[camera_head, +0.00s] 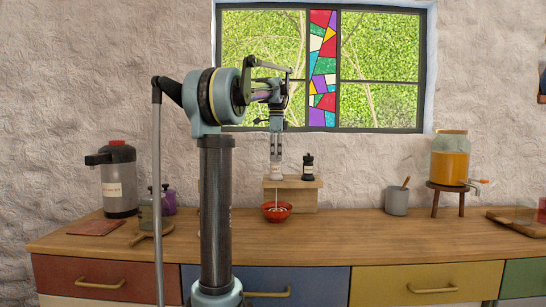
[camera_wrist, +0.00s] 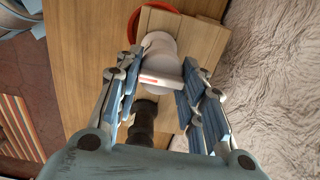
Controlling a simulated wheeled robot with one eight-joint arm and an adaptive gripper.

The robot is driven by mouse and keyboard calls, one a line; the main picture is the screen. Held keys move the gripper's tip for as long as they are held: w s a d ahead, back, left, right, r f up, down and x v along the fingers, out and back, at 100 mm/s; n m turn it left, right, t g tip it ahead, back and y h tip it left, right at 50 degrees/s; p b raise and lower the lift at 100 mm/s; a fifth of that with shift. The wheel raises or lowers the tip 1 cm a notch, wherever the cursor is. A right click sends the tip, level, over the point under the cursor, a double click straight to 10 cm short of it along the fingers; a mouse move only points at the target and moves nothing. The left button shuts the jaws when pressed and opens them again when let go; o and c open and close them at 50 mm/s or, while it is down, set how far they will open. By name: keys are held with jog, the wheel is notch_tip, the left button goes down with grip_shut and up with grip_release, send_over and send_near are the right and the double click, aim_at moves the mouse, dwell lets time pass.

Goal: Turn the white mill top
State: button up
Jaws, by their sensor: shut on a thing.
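The white mill (camera_head: 276,171) is upright at the wooden riser on the counter, below my gripper (camera_head: 276,153). In the wrist view, the white mill (camera_wrist: 160,45) sits between the two blue-padded fingers of my gripper (camera_wrist: 163,60). My gripper is shut on its top, with a finger on each side. A small red mark shows on the pale top. The exact contact at the finger pads is partly hidden.
A black mill (camera_head: 308,168) stands just right of the white mill on the riser (camera_head: 305,197). A red bowl (camera_head: 284,215) with white bits in it sits in front. A grey cup (camera_head: 396,203) and a juice dispenser (camera_head: 449,160) stand farther right.

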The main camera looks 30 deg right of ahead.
jog(key=o, duration=1)
jog(key=shift+w, duration=0.1)
jog(key=shift+o, duration=0.2)
notch_tip(320, 180, up, 12)
dwell(0.4)
